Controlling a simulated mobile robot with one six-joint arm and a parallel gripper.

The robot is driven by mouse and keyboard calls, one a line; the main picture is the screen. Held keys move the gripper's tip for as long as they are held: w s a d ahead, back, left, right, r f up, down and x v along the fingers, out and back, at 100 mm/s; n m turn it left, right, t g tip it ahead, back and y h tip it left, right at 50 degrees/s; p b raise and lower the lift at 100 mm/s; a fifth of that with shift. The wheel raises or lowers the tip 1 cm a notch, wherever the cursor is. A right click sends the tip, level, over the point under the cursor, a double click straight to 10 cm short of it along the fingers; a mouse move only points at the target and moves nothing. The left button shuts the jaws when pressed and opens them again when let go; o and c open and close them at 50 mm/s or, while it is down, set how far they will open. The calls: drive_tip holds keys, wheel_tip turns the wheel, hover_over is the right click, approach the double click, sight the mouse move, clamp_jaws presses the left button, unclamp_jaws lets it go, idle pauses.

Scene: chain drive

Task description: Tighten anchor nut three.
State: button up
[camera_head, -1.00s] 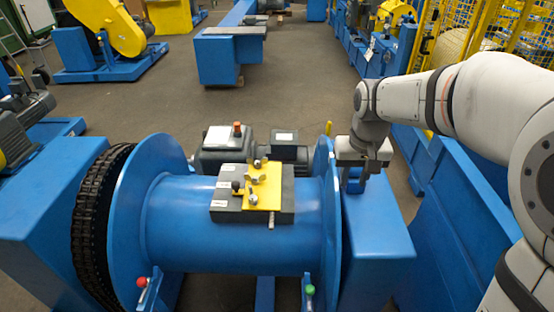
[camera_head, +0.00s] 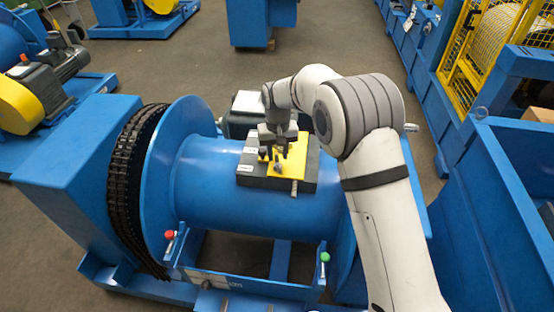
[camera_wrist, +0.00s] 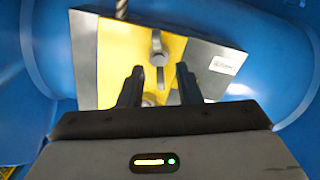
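My gripper (camera_head: 276,150) is over the yellow plate (camera_head: 290,173) on the dark block (camera_head: 308,178) that sits on the blue drum. In the wrist view the two fingers (camera_wrist: 160,72) are apart, pointing at the yellow plate (camera_wrist: 112,60). A grey wing-shaped nut (camera_wrist: 158,48) stands on the plate just beyond the fingertips. Another round metal piece (camera_wrist: 149,102) shows low between the fingers, partly hidden. In the head view a grey nut (camera_head: 280,170) shows below the gripper. The nut labels are too small or blurred to read, so I cannot tell which is number three.
The blue drum (camera_head: 215,200) has a large flange and a black chain (camera_head: 124,190) at its left. A red-tipped lever (camera_head: 169,234) and a green-tipped lever (camera_head: 325,257) stand in front. A metal rod (camera_head: 294,188) sticks out from the block. Blue machinery stands at right.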

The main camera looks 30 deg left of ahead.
sight(278, 160)
drive_tip(key=shift+f, duration=2)
drive_tip(key=shift+c, duration=0.5)
drive_tip(key=c, duration=0.4)
drive_tip(key=shift+a, duration=0.2)
drive_tip(key=shift+c, duration=0.6)
drive_tip(key=shift+d, duration=0.15)
